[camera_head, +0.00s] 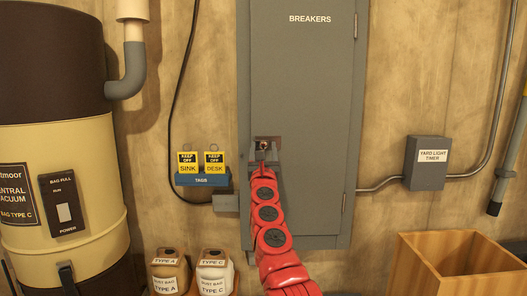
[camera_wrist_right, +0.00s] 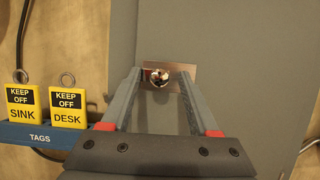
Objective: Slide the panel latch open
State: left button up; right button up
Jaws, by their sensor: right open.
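The grey breaker panel (camera_head: 305,90) is on the wall in the middle of the head view, marked BREAKERS, with its door closed. Its latch (camera_head: 265,144) is a small metal plate with a shiny round knob at the door's left edge. In the right wrist view the latch knob (camera_wrist_right: 158,77) sits between the fingertips. My right gripper (camera_head: 264,158) is open at the latch, one finger on each side of the knob; it also shows in the right wrist view (camera_wrist_right: 160,82). I cannot tell whether the fingers touch the knob. My left gripper is not in view.
A blue TAGS rack (camera_head: 203,180) with SINK and DESK tags hangs left of the panel. A vacuum canister (camera_head: 60,150) stands at the left. Dust bags (camera_head: 214,272) and a wooden crate (camera_head: 460,258) are low down. A timer box (camera_head: 426,170) is on the right.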

jog(key=shift+c, duration=0.2)
grip_shut()
dwell(1.3)
